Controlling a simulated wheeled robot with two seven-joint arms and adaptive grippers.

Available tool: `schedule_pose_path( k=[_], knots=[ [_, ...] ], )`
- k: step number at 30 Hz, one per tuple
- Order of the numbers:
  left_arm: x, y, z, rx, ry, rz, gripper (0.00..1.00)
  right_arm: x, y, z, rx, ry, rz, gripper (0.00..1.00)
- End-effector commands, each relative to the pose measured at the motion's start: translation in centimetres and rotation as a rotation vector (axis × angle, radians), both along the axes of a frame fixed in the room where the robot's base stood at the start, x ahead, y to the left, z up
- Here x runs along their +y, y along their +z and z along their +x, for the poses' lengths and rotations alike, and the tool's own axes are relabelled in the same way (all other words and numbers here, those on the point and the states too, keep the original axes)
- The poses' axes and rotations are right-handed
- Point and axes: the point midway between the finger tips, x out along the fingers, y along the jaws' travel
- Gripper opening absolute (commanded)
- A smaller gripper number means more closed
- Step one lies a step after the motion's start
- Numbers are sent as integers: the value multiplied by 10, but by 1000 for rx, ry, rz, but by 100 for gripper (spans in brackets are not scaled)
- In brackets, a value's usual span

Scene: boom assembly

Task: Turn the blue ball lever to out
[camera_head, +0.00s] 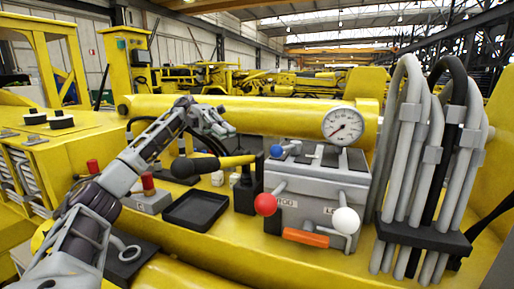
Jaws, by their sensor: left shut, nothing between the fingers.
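The blue ball lever (277,151) sits on the upper left of the grey control box (318,190), its short rod running right toward the top of the box. My left arm comes in from the lower left, and its left gripper (222,128) is shut and empty. In the picture it is up and left of the blue ball, apart from it. My right gripper is not in view. The lettering on the box is too small to read surely.
A red ball lever (266,204), white ball lever (345,220) and orange handle (306,238) are on the box front. A yellow-and-black handle (215,164) lies left of the blue ball. A gauge (343,125) stands behind; grey hoses (408,140) rise right. A black tray (196,210) is left.

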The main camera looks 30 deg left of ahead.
Motion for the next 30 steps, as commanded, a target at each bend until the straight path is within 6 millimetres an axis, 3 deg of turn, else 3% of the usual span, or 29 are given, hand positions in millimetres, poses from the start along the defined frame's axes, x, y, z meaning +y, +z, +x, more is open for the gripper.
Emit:
schedule_pose_path(
  k=[11, 30],
  knots=[
    [-15, -3, -4, 1, -1, 2, 0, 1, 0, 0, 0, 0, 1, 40],
    [-68, -12, -17, 1, -1, 1, 0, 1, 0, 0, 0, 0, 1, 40]
  ],
)
